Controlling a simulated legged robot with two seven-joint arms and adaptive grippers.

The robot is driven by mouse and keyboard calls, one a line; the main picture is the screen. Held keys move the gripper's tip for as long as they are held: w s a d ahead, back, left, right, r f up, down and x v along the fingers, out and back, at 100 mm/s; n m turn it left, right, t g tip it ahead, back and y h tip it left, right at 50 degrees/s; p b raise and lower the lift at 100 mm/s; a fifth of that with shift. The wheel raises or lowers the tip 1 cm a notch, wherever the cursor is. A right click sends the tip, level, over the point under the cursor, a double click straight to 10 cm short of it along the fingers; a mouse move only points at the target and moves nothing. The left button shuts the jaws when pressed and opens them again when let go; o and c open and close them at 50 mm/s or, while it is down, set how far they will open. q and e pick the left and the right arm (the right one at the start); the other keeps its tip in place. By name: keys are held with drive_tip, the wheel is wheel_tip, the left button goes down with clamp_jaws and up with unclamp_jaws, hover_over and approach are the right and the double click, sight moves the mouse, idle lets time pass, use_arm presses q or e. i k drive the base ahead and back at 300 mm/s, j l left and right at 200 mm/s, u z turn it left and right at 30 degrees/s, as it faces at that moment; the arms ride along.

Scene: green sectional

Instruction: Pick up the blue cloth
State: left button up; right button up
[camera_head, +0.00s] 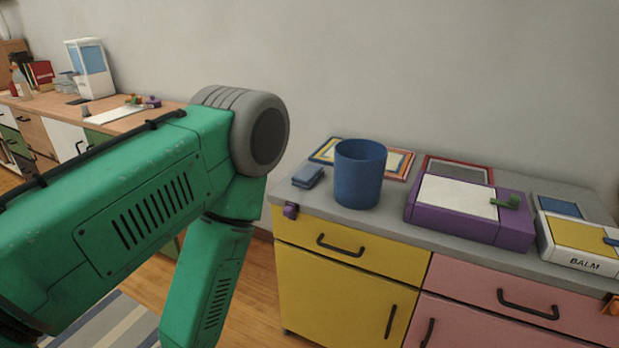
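A small folded blue cloth (307,176) lies on the grey countertop (400,220), near its left end and just left of a blue cup. It looks flat and stacked, and nothing touches it from above. My green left arm comes in from the left, bends at a grey joint left of the counter, and runs down out of the picture. Its gripper is below the frame. My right arm and gripper do not show.
A blue cup (359,174) stands close beside the cloth. A purple box (470,213) and a white "BALM" box (581,241) sit to the right. Yellow (345,290) and pink drawers (500,300) are below. A wooden counter (165,104) stands at the back left.

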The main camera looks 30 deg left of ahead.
sight(304, 178)
drive_tip(key=z, duration=0.5)
drive_tip(key=j+z, duration=0.25)
drive_tip(key=j, duration=0.2)
drive_tip(key=j+z, duration=0.3)
drive_tip(key=k+j+z, duration=0.25)
drive_tip(key=j, duration=0.25)
drive_tip(key=j+z, duration=0.25)
drive_tip(key=j, duration=0.2)
